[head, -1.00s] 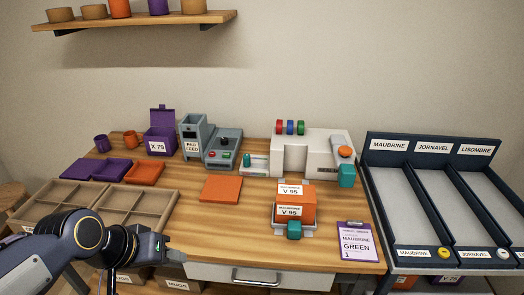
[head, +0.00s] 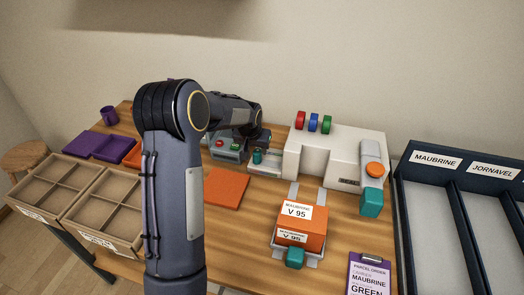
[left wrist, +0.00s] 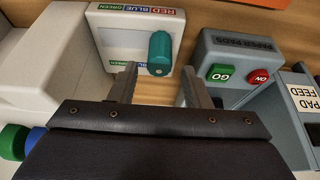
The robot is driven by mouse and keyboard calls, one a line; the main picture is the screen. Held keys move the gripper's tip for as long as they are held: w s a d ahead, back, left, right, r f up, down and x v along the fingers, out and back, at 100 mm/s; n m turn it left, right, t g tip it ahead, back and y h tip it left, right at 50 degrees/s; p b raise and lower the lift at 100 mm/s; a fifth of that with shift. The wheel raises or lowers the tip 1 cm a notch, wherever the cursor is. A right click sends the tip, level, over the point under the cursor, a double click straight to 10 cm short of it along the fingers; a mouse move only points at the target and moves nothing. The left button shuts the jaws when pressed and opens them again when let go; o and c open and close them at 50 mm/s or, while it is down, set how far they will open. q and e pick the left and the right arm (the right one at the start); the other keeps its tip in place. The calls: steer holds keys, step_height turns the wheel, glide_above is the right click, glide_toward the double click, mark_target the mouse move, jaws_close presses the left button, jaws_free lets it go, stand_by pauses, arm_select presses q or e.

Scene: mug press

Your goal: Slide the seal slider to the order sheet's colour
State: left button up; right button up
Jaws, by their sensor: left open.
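The seal slider is a teal knob (head: 257,156) on a small white panel (left wrist: 118,40) beside the press (head: 325,152). In the left wrist view the knob (left wrist: 160,53) stands at the panel's right end, by the red label; the blue label is mid-panel and green is at the far left end. My left gripper (left wrist: 160,86) is open and empty, its fingers short of the knob and either side of its line; contact is not visible. In the head view my arm partly hides that gripper. The purple order sheet (head: 369,274) reads Maubrine, GREEN. My right gripper is not in view.
The grey pad feeder (left wrist: 240,65) with green and red buttons stands close beside the slider. An orange box (head: 300,222) sits before the press, with a teal handle below. An orange pad (head: 226,188) lies on the table. Dark-framed lanes (head: 430,230) stand at right.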

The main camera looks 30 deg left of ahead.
mark_target(257, 152)
arm_select(q)
steer(key=x, duration=0.5)
steer(key=shift+f, duration=0.1)
jaws_close()
